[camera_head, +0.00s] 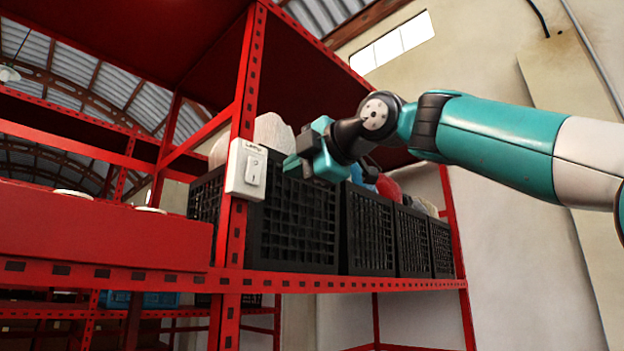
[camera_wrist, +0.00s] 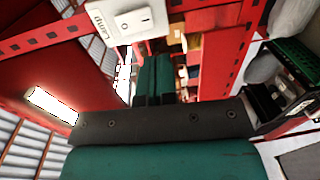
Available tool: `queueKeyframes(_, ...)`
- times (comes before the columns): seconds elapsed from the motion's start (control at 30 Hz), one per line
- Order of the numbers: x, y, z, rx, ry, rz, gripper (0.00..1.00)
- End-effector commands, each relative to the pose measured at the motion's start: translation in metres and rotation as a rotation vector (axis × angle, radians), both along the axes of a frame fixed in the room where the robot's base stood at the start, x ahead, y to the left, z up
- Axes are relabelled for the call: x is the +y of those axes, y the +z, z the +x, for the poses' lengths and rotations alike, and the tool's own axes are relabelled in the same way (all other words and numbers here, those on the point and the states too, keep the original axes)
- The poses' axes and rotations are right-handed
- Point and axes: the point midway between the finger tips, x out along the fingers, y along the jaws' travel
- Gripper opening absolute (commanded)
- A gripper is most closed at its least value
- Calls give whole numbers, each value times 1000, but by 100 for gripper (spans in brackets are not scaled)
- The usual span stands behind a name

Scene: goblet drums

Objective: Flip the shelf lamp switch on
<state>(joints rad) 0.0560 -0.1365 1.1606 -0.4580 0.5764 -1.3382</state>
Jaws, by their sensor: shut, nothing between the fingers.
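The lamp switch (camera_head: 246,170) is a white box labelled "Lamp" with a white rocker, fixed to the red front post of the shelf. It also shows at the top of the wrist view (camera_wrist: 126,18), where the rocker carries a line and a circle mark. I cannot tell which side of the rocker is pressed in. My gripper (camera_head: 291,164) is teal, shut and empty, just right of the switch and apart from it in the head view. Its closed fingers (camera_wrist: 154,72) show below the switch box in the wrist view.
Black crates (camera_head: 298,222) stand in a row on the red shelf (camera_head: 350,284), behind and right of the switch. The red post (camera_head: 236,225) carries the switch. A red box (camera_head: 100,228) is at the left. Free room lies in front of the shelf.

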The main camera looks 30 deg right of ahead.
Motion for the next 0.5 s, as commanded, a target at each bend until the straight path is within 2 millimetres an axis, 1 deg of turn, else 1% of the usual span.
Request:
queueKeyframes(0.03,-4,-4,-10,-4,-5,-2,0)
queueKeyframes(0.2,-10,-4,-28,-2,-3,-1,0)
queueKeyframes(0.33,-12,-4,-34,0,-2,-1,0)
queueKeyframes(0.5,-11,-4,-34,0,0,-1,0)
